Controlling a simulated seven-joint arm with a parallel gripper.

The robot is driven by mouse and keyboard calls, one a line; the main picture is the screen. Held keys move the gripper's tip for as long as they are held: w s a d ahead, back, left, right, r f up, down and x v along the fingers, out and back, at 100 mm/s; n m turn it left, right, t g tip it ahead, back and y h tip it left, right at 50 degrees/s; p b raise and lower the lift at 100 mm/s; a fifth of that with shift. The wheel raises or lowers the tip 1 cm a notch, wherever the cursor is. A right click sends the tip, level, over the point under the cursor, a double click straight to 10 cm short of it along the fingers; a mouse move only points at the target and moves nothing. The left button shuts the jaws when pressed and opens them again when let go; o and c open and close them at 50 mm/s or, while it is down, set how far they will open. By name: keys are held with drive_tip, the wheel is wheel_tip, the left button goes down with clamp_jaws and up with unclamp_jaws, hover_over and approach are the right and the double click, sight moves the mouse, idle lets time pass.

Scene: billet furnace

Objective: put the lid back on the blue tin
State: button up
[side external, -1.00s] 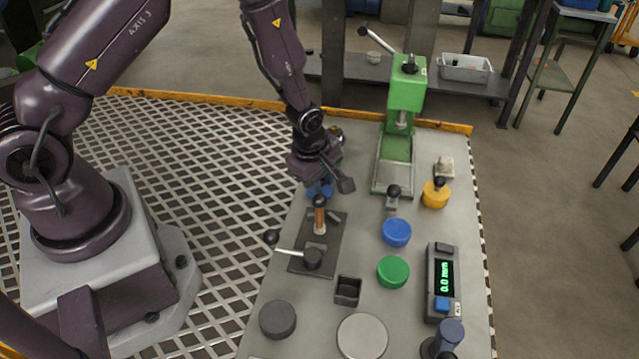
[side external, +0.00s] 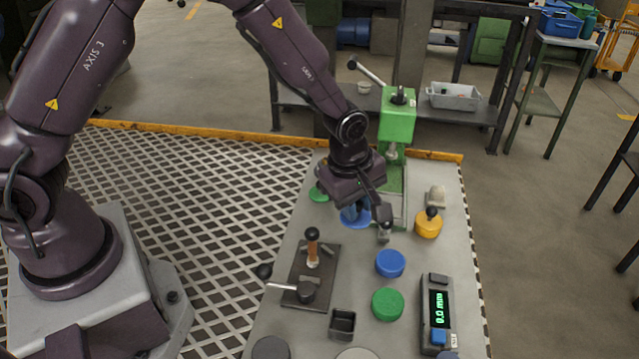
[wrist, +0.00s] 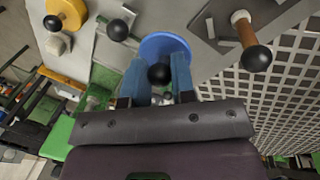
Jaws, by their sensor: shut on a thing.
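The blue lid (side external: 363,222) is a flat disc with a black ball knob. It also shows in the wrist view (wrist: 165,44). My gripper (side external: 354,210) is shut on the lid's knob; in the wrist view its blue fingers (wrist: 159,77) stand on both sides of the knob. The lid's height over the bench is hard to tell. The blue tin (side external: 390,263) is a short round tin, nearer the camera and to the right of my gripper. The tin cannot be made out in the wrist view.
The green press (side external: 397,122) stands right behind my gripper. A yellow knobbed piece (side external: 428,226) and a grey block (side external: 384,236) stand close to the blue tin. A green tin (side external: 388,304), a gauge (side external: 437,310) and a clamp fixture (side external: 312,270) lie nearer the camera.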

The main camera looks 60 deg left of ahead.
sight(394, 259)
drive_tip(key=w+d+m, duration=0.1)
drive_tip(key=d, duration=0.1)
drive_tip(key=w+d+m, duration=0.1)
drive_tip(key=d, duration=0.1)
drive_tip(key=w+d+f+m, duration=0.1)
drive_tip(key=d, duration=0.2)
drive_tip(key=shift+d+h, duration=0.1)
drive_tip(key=shift+h, duration=0.2)
drive_tip(key=shift+s+x, duration=0.2)
drive_tip(key=shift+x, duration=1)
drive_tip(key=shift+s+x, duration=0.25)
drive_tip(key=shift+x, duration=0.9)
drive_tip(key=shift+a+f, duration=0.2)
drive_tip(key=shift+f, duration=0.05)
drive_tip(key=o, duration=1.5)
drive_tip(key=shift+c, duration=0.2)
drive_tip(key=shift+r, duration=0.15)
